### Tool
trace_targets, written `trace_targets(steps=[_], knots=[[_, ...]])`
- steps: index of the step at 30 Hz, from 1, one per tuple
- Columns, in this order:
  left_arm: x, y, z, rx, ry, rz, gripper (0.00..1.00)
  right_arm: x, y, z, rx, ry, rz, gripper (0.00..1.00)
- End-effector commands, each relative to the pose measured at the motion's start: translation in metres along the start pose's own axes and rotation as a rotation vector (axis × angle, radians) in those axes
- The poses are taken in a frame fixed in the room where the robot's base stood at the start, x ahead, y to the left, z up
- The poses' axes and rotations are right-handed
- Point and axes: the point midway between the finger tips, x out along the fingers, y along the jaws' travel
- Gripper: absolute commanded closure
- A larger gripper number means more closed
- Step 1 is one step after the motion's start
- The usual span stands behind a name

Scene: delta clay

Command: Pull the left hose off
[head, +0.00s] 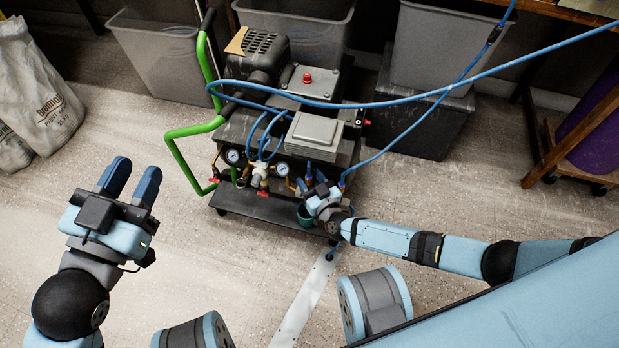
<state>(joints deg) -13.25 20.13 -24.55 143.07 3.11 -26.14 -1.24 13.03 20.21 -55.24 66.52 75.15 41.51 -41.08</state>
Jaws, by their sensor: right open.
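A compressor on a cart (285,110) stands at the centre, with gauges and brass fittings along its front. One blue hose (430,94) crosses from the upper right to the cart's left side and loops back; its end is hard to trace. A second blue hose (408,132) runs down from the top right to the front right fittings, beside my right gripper. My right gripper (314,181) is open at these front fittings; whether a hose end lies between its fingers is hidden. My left gripper (135,178) is open and empty, over the floor left of the cart.
A green handle (172,150) sticks out on the cart's left side. Grey bins (165,55) stand behind, with another bin (440,45) on a dark box.

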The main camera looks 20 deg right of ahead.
Motion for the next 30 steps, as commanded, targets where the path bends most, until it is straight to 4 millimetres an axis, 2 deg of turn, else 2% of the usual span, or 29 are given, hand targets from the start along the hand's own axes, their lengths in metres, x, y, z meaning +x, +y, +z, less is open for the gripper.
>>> trace_targets(steps=[2, 6, 8, 9, 14, 19, 24, 30], knots=[[0.0, 0.001, 0.001, -0.001, -0.002, 0.001, 0.64, 0.0, 0.0, 0.0, 0.0, 0.0, 0.0, 0.52], [0.0, 0.001, 0.001, -0.004, -0.003, 0.0, 0.64, 0.0, 0.0, 0.0, 0.0, 0.0, 0.0, 0.84], [0.0, 0.001, 0.001, -0.006, -0.003, -0.001, 0.64, 0.0, 0.0, 0.0, 0.0, 0.0, 0.0, 0.97], [0.0, 0.001, 0.001, -0.007, -0.002, -0.002, 0.64, 0.0, 0.0, 0.0, 0.0, 0.0, 0.0, 1.0], [0.001, 0.001, -0.001, -0.014, -0.003, -0.004, 0.64, 0.0, 0.0, -0.002, 0.0, 0.0, 0.0, 1.0], [0.004, 0.001, -0.012, -0.064, -0.029, 0.002, 0.64, 0.0, 0.0, -0.018, 0.001, 0.0, 0.001, 1.0], [-0.006, 0.015, -0.001, -0.208, -0.116, 0.006, 0.64, 0.0, 0.0, -0.031, 0.001, -0.001, 0.001, 1.0], [-0.006, 0.017, 0.003, -0.22, -0.121, 0.007, 0.64, 0.001, 0.0, -0.03, 0.0, 0.002, 0.001, 1.0]])
